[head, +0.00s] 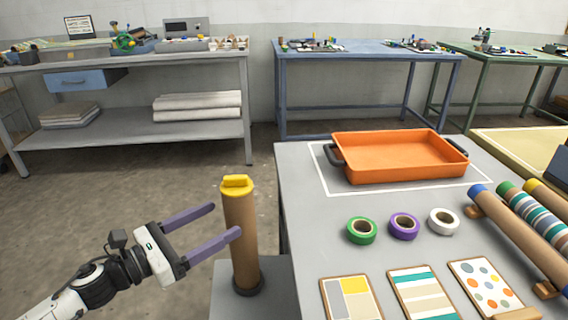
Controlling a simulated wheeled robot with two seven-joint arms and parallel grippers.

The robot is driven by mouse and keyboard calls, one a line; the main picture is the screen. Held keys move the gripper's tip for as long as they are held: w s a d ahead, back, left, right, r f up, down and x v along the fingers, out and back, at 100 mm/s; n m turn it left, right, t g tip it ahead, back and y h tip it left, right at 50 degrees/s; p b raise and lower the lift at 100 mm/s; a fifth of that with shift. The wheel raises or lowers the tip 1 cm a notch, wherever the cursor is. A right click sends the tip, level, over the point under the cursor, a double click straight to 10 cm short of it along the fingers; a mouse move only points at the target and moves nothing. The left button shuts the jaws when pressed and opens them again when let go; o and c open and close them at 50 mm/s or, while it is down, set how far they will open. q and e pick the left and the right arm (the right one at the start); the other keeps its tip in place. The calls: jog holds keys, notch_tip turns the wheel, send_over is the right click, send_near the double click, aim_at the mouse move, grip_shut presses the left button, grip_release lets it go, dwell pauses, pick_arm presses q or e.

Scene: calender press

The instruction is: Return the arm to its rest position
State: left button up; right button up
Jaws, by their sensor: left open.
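My left gripper (207,224) is open, with two purple fingers reaching to the right from a white and black arm at the lower left. Its fingertips are close to a tall brown cylinder with a yellow cap (241,238), which stands upright on a grey stand. One fingertip overlaps the cylinder's left side in the view; I cannot tell whether they touch. Nothing shows between the fingers. My right gripper is not in view.
A grey table (300,236) fills the right. It holds an orange tray (400,178), green (362,230), purple (404,226) and white (443,221) tape rolls, pattern cards (423,291) and a rack of rolls (520,240). Floor left of the cylinder is clear. Workbenches stand behind.

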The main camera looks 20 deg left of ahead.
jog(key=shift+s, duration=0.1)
pick_arm(q)
jog(key=shift+s+f+n, duration=0.1)
jog(key=shift+f+n, duration=0.2)
jog(key=shift+n, duration=0.3)
jog(key=s+d+f+n+g+y+p, duration=0.1)
jog(key=s+d+f+n+y+p, duration=0.2)
jog(key=f+n, duration=0.65)
jog(key=s+d+f+n+g+y+p, duration=0.1)
jog(key=s+d+f+n+y, duration=0.25)
jog(key=n, duration=1.05)
jog(key=s+d+f+n+g+p, duration=0.1)
jog(key=s+d+f+n+g, duration=0.1)
jog(key=s+d+f+n, duration=0.2)
jog(key=s+d+f+n+g+p, duration=0.1)
jog(key=s+d+f+n+g, duration=0.2)
jog(key=s+n, duration=0.6)
jog(key=shift+s+d+f+n+h, duration=0.15)
jog(key=shift+d+f+n+h, duration=0.25)
jog(key=shift+d+n, duration=0.55)
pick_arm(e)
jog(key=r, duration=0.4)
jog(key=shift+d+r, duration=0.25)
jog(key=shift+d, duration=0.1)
